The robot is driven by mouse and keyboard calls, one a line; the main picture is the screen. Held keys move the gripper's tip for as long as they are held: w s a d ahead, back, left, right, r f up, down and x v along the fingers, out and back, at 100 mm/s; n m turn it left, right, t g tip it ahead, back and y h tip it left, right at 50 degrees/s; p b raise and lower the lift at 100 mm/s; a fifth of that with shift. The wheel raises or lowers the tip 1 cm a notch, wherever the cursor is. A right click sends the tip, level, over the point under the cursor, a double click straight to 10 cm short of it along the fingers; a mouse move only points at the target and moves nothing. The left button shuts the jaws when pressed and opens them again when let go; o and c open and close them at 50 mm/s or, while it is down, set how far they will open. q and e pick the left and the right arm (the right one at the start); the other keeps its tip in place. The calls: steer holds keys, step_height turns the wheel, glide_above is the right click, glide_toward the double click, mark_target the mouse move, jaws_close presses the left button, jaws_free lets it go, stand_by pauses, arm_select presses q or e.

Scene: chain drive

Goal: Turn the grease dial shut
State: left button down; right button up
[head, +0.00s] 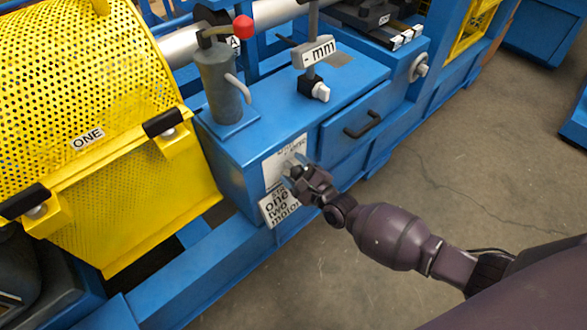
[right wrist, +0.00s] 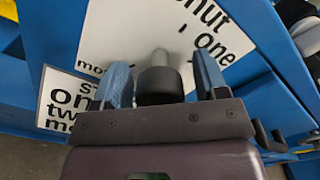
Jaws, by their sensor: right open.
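The grease dial (right wrist: 160,85) is a black round knob with a grey tip that points up in the right wrist view. It sits on a white plate (right wrist: 120,35) with the words "shut" and "one" and a partly hidden word. My right gripper (right wrist: 162,78) is open, with one blue finger on each side of the knob. The left finger is very close to the knob; I cannot tell if it touches. In the head view my right gripper (head: 296,168) is at the plate (head: 274,168) on the blue cabinet's front and hides most of the dial. My left gripper is not in view.
A drawer with a black handle (head: 362,126) is to the right. The yellow perforated guard (head: 80,85) and a grey pump (head: 218,80) stand left and above. Floor in front is clear.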

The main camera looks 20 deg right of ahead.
steer(key=shift+w, duration=0.15)
steer(key=c, duration=0.9)
steer(key=shift+c, duration=0.2)
